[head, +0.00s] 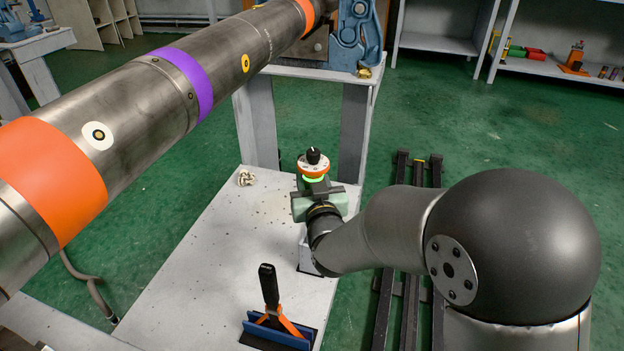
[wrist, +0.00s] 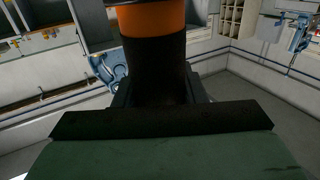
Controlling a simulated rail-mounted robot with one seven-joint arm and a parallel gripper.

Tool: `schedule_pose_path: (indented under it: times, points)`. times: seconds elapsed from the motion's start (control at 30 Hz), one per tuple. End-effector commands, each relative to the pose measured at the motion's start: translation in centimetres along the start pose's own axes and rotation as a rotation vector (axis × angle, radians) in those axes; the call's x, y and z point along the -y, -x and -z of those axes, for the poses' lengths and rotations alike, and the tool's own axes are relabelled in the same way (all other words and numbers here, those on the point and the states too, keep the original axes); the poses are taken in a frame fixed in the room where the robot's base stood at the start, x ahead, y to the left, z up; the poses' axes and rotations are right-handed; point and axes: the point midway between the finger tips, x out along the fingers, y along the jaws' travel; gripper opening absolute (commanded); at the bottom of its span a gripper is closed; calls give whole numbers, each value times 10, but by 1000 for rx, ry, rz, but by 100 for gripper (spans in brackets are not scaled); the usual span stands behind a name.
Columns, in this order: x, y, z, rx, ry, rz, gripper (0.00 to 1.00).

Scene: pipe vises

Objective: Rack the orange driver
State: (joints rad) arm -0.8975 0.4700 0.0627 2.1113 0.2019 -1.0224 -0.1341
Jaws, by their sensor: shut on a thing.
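My gripper (head: 318,190) is above the white bench and shut on the orange driver (head: 313,170). In the head view the driver's top shows a black knob, a pale disc and an orange band. In the wrist view the driver (wrist: 155,50) is a thick cylinder, orange above and black below, standing between the fingers; its lower end is hidden by the gripper. A blue holder (head: 278,331) stands at the near end of the bench. A black handle (head: 268,287) with orange legs stands upright at it; I cannot tell if this holder is the rack.
A large steel pipe (head: 130,120) with orange and purple bands crosses the upper left. A pale rag-like lump (head: 246,178) lies on the white bench (head: 200,260). A blue vise (head: 358,40) stands behind. Dark floor rails (head: 411,260) run beside the bench.

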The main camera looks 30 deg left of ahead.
Motion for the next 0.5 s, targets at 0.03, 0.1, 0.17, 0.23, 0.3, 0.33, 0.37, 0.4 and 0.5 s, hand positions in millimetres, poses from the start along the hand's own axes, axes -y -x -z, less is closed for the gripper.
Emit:
schedule_pose_path:
  times: [0.03,0.1,0.17,0.23,0.3,0.33,0.37,0.4,0.5]
  points:
    - [0,0,1,-6,0,0,1]
    - [0,0,0,-6,0,0,1]
    - [0,0,0,-6,0,0,1]
    - [0,0,-1,-6,0,0,1]
    - [0,0,-2,-6,0,0,1]
    - [0,0,-2,-6,0,0,1]
    - [0,0,-3,-6,0,0,1]
    - [0,0,-3,-6,0,0,1]
    - [0,0,-4,-6,0,0,1]
